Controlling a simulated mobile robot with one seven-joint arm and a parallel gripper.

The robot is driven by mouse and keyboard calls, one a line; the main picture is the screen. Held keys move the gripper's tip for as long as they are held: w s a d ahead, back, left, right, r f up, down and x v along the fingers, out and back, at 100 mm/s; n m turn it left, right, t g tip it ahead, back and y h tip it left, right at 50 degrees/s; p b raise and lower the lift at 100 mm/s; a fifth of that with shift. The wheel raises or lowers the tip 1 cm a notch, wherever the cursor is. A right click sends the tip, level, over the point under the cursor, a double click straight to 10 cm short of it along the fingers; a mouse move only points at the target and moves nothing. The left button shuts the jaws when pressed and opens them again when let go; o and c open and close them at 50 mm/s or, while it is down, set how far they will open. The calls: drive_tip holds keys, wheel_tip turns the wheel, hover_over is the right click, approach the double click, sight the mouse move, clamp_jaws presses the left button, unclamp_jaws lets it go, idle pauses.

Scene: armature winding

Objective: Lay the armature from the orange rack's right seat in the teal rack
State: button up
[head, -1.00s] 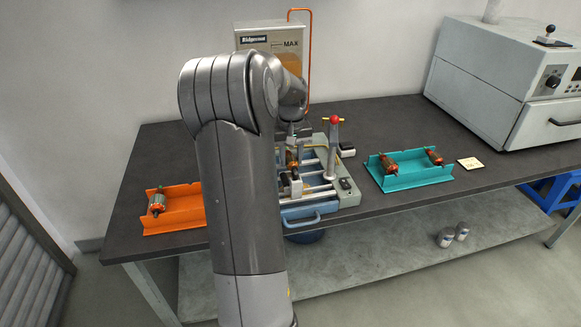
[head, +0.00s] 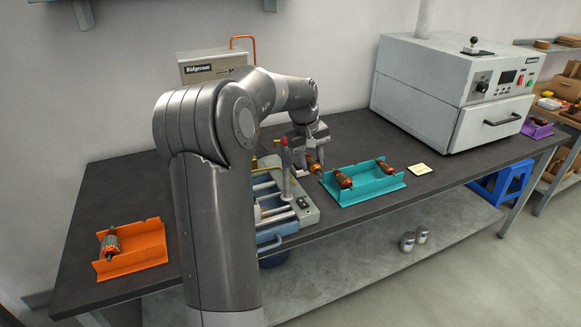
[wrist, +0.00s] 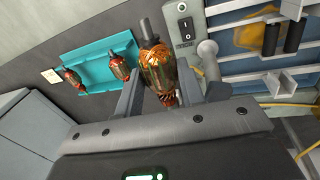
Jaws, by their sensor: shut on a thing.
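My gripper (head: 306,150) is shut on an armature (head: 313,163) with copper-coloured windings and a dark shaft. In the wrist view the held armature (wrist: 158,72) sits between the fingers. It is in the air just left of the teal rack (head: 363,193). Two other armatures lie in the teal rack, one at its left end (head: 343,180) and one at its right end (head: 387,168). The orange rack (head: 146,257) stands at the left of the bench. One armature (head: 111,243) lies in its left part, and its right part is bare.
The winding machine (head: 300,210), with a red-topped post, stands left of the teal rack. A grey oven (head: 450,95) fills the back right. Bare bench lies between the machine and the orange rack.

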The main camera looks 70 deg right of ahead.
drive_tip(key=s+d+f+g+h, duration=0.1)
drive_tip(key=s+d+f+h, duration=0.2)
drive_tip(key=d, duration=0.4)
drive_tip(key=s+d+f+g, duration=0.2)
drive_tip(key=s+d+f, duration=0.1)
drive_tip(key=s+d, duration=0.35)
drive_tip(key=s+d+f+g+h, duration=0.1)
drive_tip(key=s+d+f+h, duration=0.2)
drive_tip(key=d, duration=0.5)
drive_tip(key=shift+n+y, duration=0.4)
drive_tip(key=shift+y, duration=0.3)
drive_tip(key=shift+s+d+f, duration=0.1)
drive_tip(key=shift+s+f, duration=0.1)
drive_tip(key=shift+f, duration=1.1)
drive_tip(key=shift+s+f, duration=0.2)
drive_tip(key=shift+f, duration=1.05)
drive_tip(key=shift+f, duration=0.2)
drive_tip(key=o, duration=1.3)
drive_tip(key=shift+f, duration=0.1)
drive_tip(key=v, duration=1.1)
drive_tip(key=shift+w+f, duration=0.1)
drive_tip(key=shift+w, duration=0.05)
